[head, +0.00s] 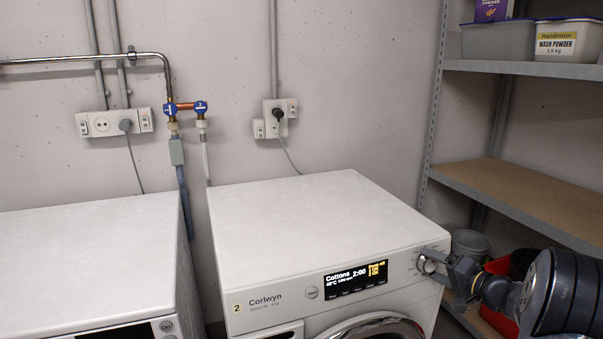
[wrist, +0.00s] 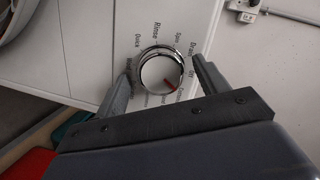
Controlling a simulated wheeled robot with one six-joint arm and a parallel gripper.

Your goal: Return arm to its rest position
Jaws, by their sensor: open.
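My gripper (head: 443,277) is at the right end of the front panel of the right washing machine (head: 320,215), marked 2 and Corlwyn. In the wrist view my gripper (wrist: 160,82) is open, with one finger on each side of the round program dial (wrist: 159,68). I cannot tell whether the fingers touch the dial. The dial's red mark points down and right, near the Cottons label. The dial also shows in part in the head view (head: 428,262). The lit display (head: 356,279) reads Cottons, 2:00. My arm (head: 560,290) reaches in from the right.
A red container (head: 497,268) and a grey bucket (head: 470,243) sit low behind my arm. Another washer (head: 90,250) stands at the left. Both machine tops are clear.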

